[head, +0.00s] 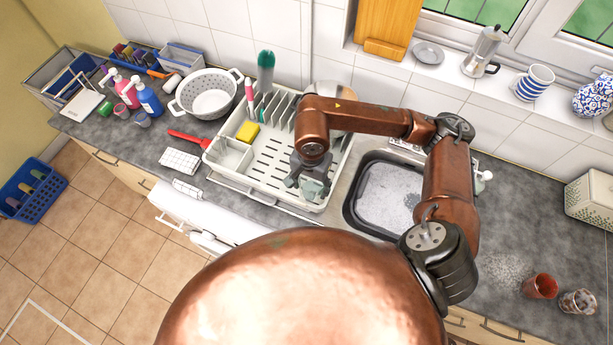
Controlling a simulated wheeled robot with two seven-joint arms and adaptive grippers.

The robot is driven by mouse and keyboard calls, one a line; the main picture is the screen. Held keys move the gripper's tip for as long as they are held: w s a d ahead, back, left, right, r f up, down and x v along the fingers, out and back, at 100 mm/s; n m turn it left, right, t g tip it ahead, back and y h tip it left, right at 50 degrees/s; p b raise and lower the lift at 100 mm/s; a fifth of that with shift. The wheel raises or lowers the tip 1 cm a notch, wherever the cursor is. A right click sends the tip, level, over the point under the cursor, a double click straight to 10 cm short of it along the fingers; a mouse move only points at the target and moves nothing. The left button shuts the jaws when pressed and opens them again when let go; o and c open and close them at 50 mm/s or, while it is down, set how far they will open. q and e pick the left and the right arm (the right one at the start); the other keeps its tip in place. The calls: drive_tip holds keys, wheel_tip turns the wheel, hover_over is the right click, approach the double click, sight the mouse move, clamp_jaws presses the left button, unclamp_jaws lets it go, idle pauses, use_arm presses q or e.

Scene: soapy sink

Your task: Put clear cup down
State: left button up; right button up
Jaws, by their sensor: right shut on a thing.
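My right gripper (308,180) points down over the front right part of the white dish rack (240,178). It is shut on a small pale grey-green see-through thing, which looks like the clear cup (314,190). The cup is partly hidden by the fingers. It is at or just above the rack floor; I cannot tell whether it touches. My left gripper is not in view.
The rack holds a yellow sponge (248,131) and brushes at its left. The soapy sink (385,195) is to its right. A reddish cup (540,286) and a patterned glass (577,301) stand on the right counter. A colander (209,94) sits left of the rack.

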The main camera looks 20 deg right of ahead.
sight(307, 179)
drive_tip(key=w+f, duration=0.2)
drive_tip(key=w+d+f+p, duration=0.1)
drive_tip(key=w+f, duration=0.2)
drive_tip(key=shift+d, duration=0.2)
drive_tip(key=shift+w+d+f+p, duration=0.15)
drive_tip(key=shift+w+f+p, duration=0.25)
drive_tip(key=shift+f, duration=0.2)
wheel_tip(307, 179, down, 3)
drive_tip(key=shift+w+r+p, duration=0.1)
drive_tip(key=shift+w+p, duration=0.05)
drive_tip(key=shift+p, duration=0.7)
drive_tip(key=shift+f, duration=0.3)
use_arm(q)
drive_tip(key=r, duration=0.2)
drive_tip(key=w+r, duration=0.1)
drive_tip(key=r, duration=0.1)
use_arm(e)
drive_tip(key=shift+f, duration=0.15)
drive_tip(key=o, duration=1.3)
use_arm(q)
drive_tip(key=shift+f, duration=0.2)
